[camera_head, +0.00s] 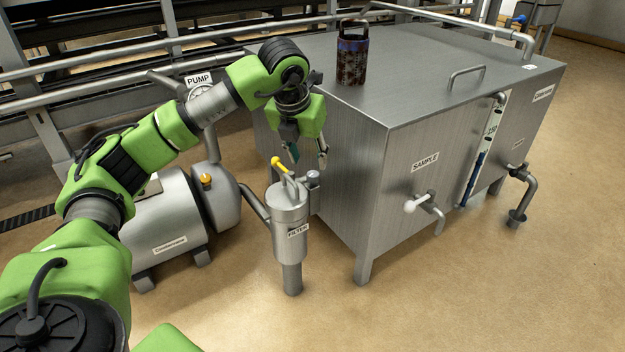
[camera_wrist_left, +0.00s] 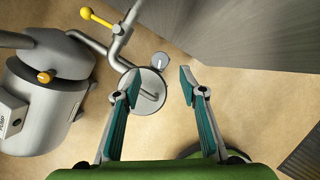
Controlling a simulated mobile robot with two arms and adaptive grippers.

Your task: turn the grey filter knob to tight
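The filter (camera_head: 290,215) is a grey upright cylinder labelled FILTER, standing beside the tank; its round top with a bent handle shows in the wrist view (camera_wrist_left: 147,102). A small grey round knob (camera_head: 313,178) sits at the filter's tank side; its disc-like top shows in the wrist view (camera_wrist_left: 160,62). My left gripper (camera_head: 308,154) is open and empty, pointing down above the filter and knob. In the wrist view its teal fingers (camera_wrist_left: 162,84) are spread, with the knob beyond the fingertips, between their lines. Contact is not visible. My right gripper is out of view.
A yellow-tipped lever (camera_head: 281,165) rises beside the filter top. The large steel tank (camera_head: 440,90) stands close on the right, with a dark canister (camera_head: 352,60) on it. The grey compressor (camera_head: 170,222) is on the left. Floor in front is clear.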

